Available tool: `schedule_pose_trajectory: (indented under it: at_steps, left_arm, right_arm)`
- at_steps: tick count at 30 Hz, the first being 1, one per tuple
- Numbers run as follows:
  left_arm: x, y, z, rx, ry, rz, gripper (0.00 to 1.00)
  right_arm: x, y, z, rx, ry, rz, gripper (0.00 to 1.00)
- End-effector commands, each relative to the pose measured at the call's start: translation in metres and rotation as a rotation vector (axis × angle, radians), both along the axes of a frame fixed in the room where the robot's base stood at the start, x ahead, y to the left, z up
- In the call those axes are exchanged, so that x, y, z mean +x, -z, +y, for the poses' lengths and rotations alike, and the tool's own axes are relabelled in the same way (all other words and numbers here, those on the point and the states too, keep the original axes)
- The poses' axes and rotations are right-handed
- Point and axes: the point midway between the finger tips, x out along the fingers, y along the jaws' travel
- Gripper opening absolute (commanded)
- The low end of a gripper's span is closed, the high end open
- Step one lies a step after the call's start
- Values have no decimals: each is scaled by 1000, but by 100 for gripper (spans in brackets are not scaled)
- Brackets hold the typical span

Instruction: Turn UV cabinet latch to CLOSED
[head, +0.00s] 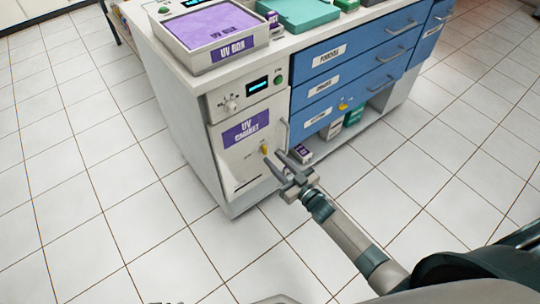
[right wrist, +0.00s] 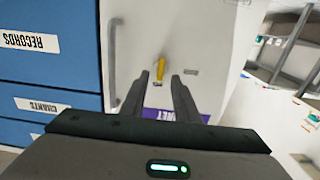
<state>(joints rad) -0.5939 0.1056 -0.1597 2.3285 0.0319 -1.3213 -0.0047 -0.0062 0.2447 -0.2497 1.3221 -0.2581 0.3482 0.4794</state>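The UV cabinet (head: 225,160) is a white cabinet door with a purple label, at the left end of the counter. Its small yellow latch (head: 264,149) sits on the door below the label. In the right wrist view, which is upside down, the latch (right wrist: 160,69) stands nearly upright just beyond and between my fingertips. My right gripper (head: 275,158) is open, its two fingers pointing at the door. The fingers (right wrist: 158,76) look apart from the latch; contact cannot be told. The small markings beside the latch are too small to read.
A vertical grey door handle (right wrist: 112,62) stands close beside the latch. Blue drawers (head: 345,65) with handles are to the right. A UV box (head: 232,47) sits on the counter above. A small box (head: 301,153) lies low beside the cabinet. The tiled floor in front is clear.

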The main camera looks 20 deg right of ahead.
Motion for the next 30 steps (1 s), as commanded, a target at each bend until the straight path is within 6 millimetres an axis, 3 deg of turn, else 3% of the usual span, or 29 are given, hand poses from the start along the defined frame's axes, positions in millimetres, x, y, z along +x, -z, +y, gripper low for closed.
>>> schedule_pose_trajectory:
  at_steps: [3, 9, 20, 24, 30]
  left_arm:
    - [-1, 2, -2, -7, 2, -6, 17]
    - [-4, 2, -6, -16, 6, -11, 17]
    - [0, 0, -7, -17, 8, -20, 17]
    - [2, -1, -6, -15, 7, -24, 17]
    - [5, -2, -4, -13, 4, -28, 17]
  right_arm:
    - [16, 1, 6, 1, 1, 0, 28]
    - [30, 0, 11, -1, 0, 1, 28]
    - [32, 0, 12, 0, 0, 0, 28]
    - [32, 0, 12, 0, 0, 0, 0]
    - [32, 0, 12, -2, 0, -1, 0]
